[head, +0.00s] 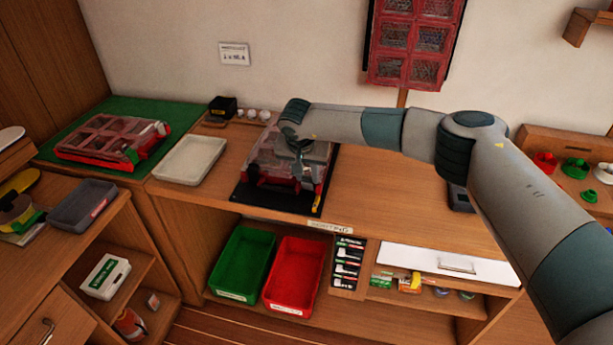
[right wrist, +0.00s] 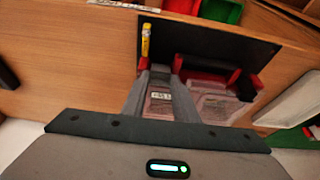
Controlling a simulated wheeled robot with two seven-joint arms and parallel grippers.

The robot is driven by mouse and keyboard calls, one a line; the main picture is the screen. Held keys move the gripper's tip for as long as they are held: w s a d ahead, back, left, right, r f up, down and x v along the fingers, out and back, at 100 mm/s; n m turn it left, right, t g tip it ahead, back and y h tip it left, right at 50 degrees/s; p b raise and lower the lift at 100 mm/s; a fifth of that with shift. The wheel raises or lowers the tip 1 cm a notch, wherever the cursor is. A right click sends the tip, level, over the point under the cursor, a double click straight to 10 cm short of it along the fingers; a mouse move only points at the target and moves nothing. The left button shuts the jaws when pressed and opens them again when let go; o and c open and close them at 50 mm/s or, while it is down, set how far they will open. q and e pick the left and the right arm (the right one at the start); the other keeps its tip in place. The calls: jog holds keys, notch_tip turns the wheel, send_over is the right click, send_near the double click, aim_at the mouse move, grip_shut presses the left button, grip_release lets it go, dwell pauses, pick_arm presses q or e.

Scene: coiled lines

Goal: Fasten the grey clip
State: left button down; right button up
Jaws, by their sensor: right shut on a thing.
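A red case with a clear, compartmented lid (head: 268,161) sits on a black mat (head: 262,199) on the bench. It also shows in the right wrist view (right wrist: 213,103), with red parts along its edge. My right gripper (head: 299,170) comes down over the right part of the case, its jaws shut on a grey piece, seemingly the grey clip (right wrist: 160,82), which bears a small white label. The fingers hide much of the clip, and I cannot tell how it sits against the case. My left gripper is out of view.
A pale empty tray (head: 190,160) lies left of the mat. A second red case (head: 105,140) rests on a green mat (head: 125,107). Green (head: 240,264) and red (head: 294,276) bins stand on the shelf below. The bench right of the mat is mostly clear.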

jog(key=w+g+b, duration=0.1)
jog(key=b, duration=0.2)
jog(key=shift+w+d+f, duration=0.1)
jog(key=shift+d, duration=0.1)
jog(key=shift+w+g+y+b, duration=0.15)
jog(key=shift+g+y+b, duration=0.15)
jog(key=shift+g+b, duration=0.35)
jog(key=shift+r, duration=0.2)
jog(key=o, duration=1.1)
jog(key=shift+c, duration=0.2)
jog(key=shift+r, duration=0.15)
